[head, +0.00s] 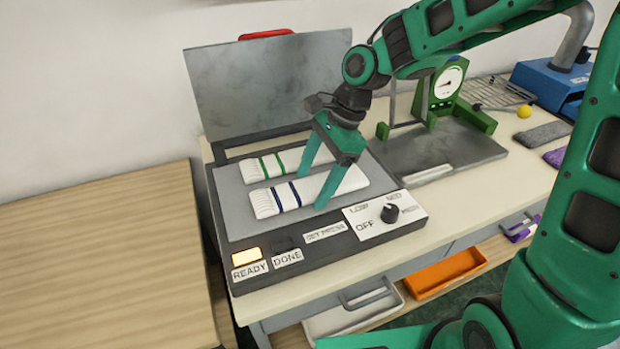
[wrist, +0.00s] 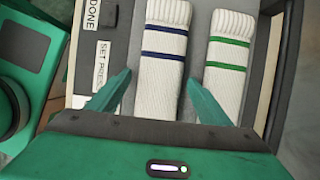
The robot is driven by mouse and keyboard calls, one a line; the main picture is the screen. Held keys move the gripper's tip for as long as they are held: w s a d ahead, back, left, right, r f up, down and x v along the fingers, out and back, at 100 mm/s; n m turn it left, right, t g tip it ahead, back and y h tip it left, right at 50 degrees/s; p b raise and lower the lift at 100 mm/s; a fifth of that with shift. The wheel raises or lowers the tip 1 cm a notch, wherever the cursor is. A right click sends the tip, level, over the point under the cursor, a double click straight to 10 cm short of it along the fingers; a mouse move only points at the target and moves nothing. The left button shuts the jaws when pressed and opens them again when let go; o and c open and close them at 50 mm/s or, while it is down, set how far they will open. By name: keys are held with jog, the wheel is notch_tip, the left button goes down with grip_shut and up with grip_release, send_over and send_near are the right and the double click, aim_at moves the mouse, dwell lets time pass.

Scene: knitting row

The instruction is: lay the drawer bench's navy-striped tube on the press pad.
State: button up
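The navy-striped tube (head: 275,200), white ribbed knit with two navy bands, lies flat on the grey press pad (head: 236,222) of the open press. It also shows in the wrist view (wrist: 163,70). My gripper (head: 312,191) is open over this tube, one finger at each long side. In the wrist view my gripper (wrist: 158,82) shows its fingertips apart, with the tube between them. A gap shows at the left finger; contact at the right finger is hard to tell.
A green-striped tube (head: 279,161) lies parallel behind it on the pad. The press lid (head: 265,85) stands raised behind. The READY lamp (head: 247,256) is lit; a dial (head: 390,213) sits at front right. A green gauge stand (head: 443,90) is to the right. An orange drawer (head: 445,272) is open below.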

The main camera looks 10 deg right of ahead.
jog(key=v, duration=1.2)
jog(key=shift+d+r, duration=0.1)
jog(key=s+d+f+n+t+h, duration=0.15)
jog(key=s+d, duration=0.25)
jog(key=d, duration=0.6)
jog(key=s+d+f+n+h, duration=0.1)
jog(key=s+d+n, duration=0.2)
jog(key=d, duration=0.7)
jog(key=s+d+f+n+h, duration=0.1)
jog(key=s+d+f+n, duration=0.1)
jog(key=s+d, duration=0.3)
jog(key=s+d+f+n, duration=0.2)
jog(key=s+d, duration=0.2)
jog(key=s, duration=0.6)
jog(key=shift+d+h, duration=0.35)
jog(key=shift+d, duration=0.05)
jog(key=shift+f+g, duration=0.1)
jog(key=shift+g, duration=0.15)
